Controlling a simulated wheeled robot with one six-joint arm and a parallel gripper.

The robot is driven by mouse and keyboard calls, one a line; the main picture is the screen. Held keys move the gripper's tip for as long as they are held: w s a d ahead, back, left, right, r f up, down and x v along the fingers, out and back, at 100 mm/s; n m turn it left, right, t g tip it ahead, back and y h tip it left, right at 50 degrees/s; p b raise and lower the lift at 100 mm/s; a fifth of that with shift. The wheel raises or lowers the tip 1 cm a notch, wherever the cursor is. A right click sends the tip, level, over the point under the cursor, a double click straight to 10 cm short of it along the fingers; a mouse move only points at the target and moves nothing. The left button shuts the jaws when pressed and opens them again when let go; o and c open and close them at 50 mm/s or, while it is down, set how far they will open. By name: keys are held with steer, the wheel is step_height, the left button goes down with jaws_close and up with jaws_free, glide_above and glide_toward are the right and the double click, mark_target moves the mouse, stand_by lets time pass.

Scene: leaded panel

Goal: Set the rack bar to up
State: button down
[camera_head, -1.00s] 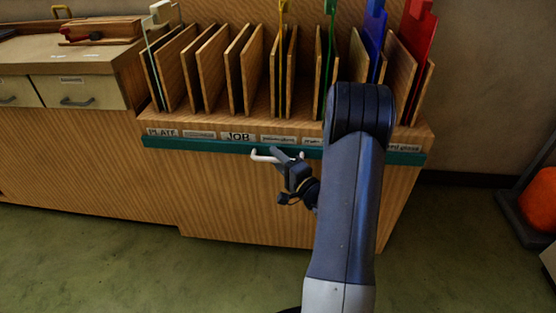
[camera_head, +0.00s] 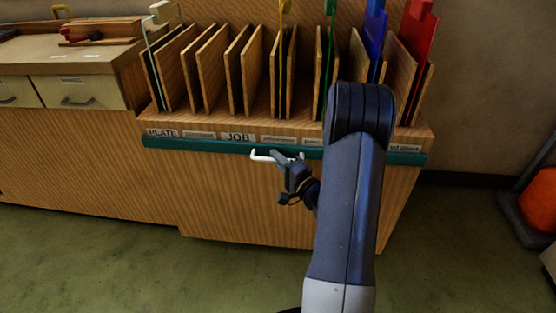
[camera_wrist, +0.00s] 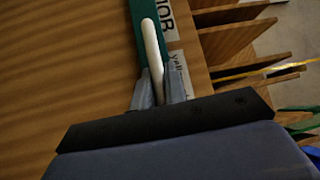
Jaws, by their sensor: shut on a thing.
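The rack bar is a green strip (camera_head: 200,145) along the front edge of the wooden rack, below the labels. A pale handle (camera_head: 263,155) stands out from its middle. My gripper (camera_head: 283,156) is at this handle, its fingers shut on it. In the wrist view the pale handle (camera_wrist: 151,45) runs between the two grey fingers (camera_wrist: 158,88), with the green bar (camera_wrist: 139,12) behind it. My arm hides the right part of the bar in the head view.
The wooden rack (camera_head: 205,75) holds upright dividers and several coloured sheets, including a blue one (camera_head: 375,40) and a red one (camera_head: 414,45). A bench with drawers (camera_head: 77,92) is at the left. An orange object (camera_head: 541,204) stands on the floor at the right. Green floor in front is clear.

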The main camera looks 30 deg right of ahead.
step_height(320, 180, up, 12)
steer(key=shift+f+p, duration=0.2)
steer(key=shift+p, duration=1.05)
steer(key=c, duration=1.8)
jaws_free()
steer(key=shift+r, duration=0.1)
steer(key=o, duration=0.3)
steer(key=shift+o, duration=0.2)
steer(key=shift+s+f, duration=0.1)
steer(key=shift+f, duration=0.1)
steer(key=v, duration=1)
steer(key=shift+s, duration=0.3)
steer(key=shift+d+f, duration=0.1)
steer(key=shift+d, duration=0.05)
